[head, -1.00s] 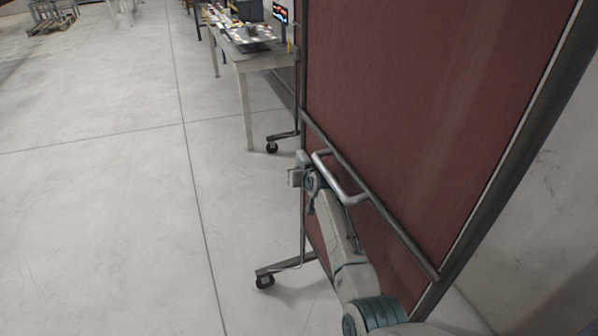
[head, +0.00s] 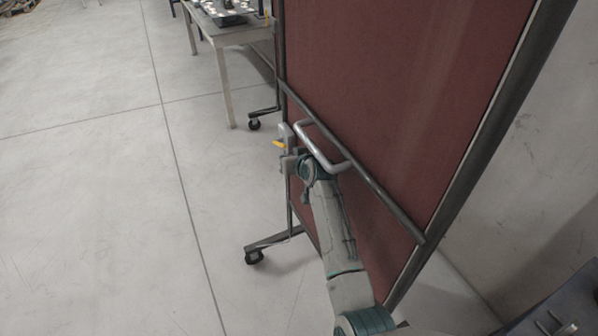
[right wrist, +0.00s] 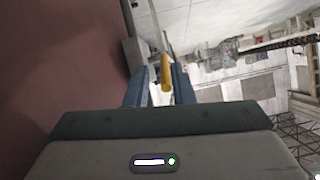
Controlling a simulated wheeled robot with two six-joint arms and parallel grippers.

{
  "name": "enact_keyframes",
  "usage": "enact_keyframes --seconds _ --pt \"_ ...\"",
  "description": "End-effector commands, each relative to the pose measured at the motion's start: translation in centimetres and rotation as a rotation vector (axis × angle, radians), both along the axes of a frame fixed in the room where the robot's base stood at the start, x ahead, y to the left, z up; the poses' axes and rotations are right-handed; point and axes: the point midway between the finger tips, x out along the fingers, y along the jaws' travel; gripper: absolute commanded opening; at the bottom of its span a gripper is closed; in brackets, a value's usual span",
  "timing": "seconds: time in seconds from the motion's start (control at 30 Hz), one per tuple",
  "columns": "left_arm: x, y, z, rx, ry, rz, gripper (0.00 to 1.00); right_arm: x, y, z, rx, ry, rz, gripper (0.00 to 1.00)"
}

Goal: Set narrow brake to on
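A yellow lever (head: 279,144), which I take to be the narrow brake, sticks out from a small grey housing (head: 285,132) at the left edge of the red panel. My right gripper (head: 288,160) is just below it. In the right wrist view the yellow lever (right wrist: 166,74) lies in the gap between the two blue fingers of my right gripper (right wrist: 160,88), nearer the right finger. The fingers are apart and do not look closed on it; contact cannot be told. The grey housing (right wrist: 136,52) is beyond the left finger. My left gripper is not in view.
The large red panel (head: 400,90) in a dark frame stands on casters (head: 254,257). A grey handle (head: 322,150) juts out close beside my right wrist. A table (head: 232,36) stands behind. The floor on the left is clear.

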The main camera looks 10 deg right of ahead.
Motion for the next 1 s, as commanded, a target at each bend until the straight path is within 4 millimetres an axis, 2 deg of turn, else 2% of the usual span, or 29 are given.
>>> enact_keyframes --seconds 0.1,0.3,0.5,0.73,0.77,0.87,1.0 --pt "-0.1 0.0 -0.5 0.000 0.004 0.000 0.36 -2.1 -0.7 -0.2 0.001 -0.001 -0.001 0.22" --pt "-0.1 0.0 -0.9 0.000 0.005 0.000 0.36 -4.6 -1.5 -0.2 0.001 0.000 0.000 0.22" --pt "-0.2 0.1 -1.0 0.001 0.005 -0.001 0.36 -5.5 -1.8 0.0 0.001 0.000 0.001 0.22" --pt "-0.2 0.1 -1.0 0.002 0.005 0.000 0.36 -5.6 -1.8 0.0 0.000 0.000 0.000 0.22" --pt "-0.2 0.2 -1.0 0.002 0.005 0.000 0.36 -5.6 -1.8 0.0 0.000 0.000 0.000 0.20" --pt "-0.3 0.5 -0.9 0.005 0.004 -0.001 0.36 -5.6 -1.8 0.0 0.000 0.001 0.000 0.00" --pt "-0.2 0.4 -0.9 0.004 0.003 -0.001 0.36 -5.6 -1.8 -0.2 -0.001 0.003 0.001 0.00"
